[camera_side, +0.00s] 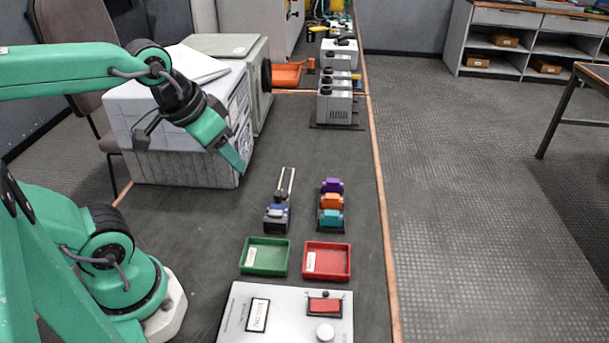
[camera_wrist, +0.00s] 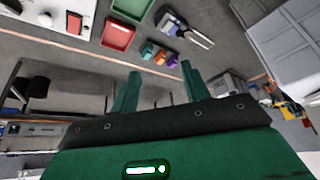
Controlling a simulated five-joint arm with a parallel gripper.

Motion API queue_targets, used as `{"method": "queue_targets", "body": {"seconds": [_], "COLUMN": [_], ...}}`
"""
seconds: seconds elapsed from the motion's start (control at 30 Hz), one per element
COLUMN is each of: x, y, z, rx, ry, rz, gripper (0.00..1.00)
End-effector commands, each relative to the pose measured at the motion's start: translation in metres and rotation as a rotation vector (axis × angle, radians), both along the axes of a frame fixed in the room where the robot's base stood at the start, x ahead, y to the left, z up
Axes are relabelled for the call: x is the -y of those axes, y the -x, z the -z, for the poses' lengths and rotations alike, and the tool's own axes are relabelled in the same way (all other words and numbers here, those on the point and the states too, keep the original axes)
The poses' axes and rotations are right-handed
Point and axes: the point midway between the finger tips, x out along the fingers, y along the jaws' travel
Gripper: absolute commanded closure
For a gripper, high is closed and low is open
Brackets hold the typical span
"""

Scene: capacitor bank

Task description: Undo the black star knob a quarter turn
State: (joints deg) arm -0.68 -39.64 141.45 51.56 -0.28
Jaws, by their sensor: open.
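A row of grey capacitor boxes (camera_side: 334,106) stands at the back right of the bench in the side view. Small dark knob-like parts (camera_side: 326,90) sit on their tops beside yellow pieces. They are too small to tell which is the black star knob or how it is turned. My gripper (camera_side: 241,169) hangs above the bench, left of and nearer than the boxes, apart from them. In the wrist view my gripper (camera_wrist: 158,82) has its two green fingers spread with nothing between them. Grey boxes (camera_wrist: 226,86) show beyond the right finger, with no clear star knob.
Purple, orange and teal blocks (camera_side: 331,202) stand in a rack beside a two-pronged tool (camera_side: 278,212). Green (camera_side: 265,256) and red (camera_side: 327,261) trays lie nearer, before a switch panel (camera_side: 285,315). A large pale case (camera_side: 185,150) stands close behind my gripper.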

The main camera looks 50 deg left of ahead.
Motion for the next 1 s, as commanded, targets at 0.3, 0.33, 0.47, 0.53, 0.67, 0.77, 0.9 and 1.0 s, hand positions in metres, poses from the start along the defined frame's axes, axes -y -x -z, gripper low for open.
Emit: {"method": "queue_targets", "body": {"seconds": [0.3,0.33,0.47,0.53,0.67,0.77,0.9,1.0], "x": [-0.012,-0.014,-0.021,-0.025,-0.033,-0.039,-0.050,-0.057], "y": [-0.040,-0.044,-0.063,-0.073,-0.092,-0.106,-0.125,-0.137], "z": [0.007,0.009,0.016,0.021,0.033,0.044,0.061,0.076], "rx": [-0.101,-0.112,-0.157,-0.181,-0.227,-0.261,-0.309,-0.344], "ry": [0.009,0.011,0.017,0.020,0.027,0.032,0.041,0.047], "rz": [-0.057,-0.063,-0.091,-0.105,-0.133,-0.153,-0.182,-0.202], "gripper": [0.54,0.54,0.54,0.54,0.54,0.54,0.54,0.54]}}
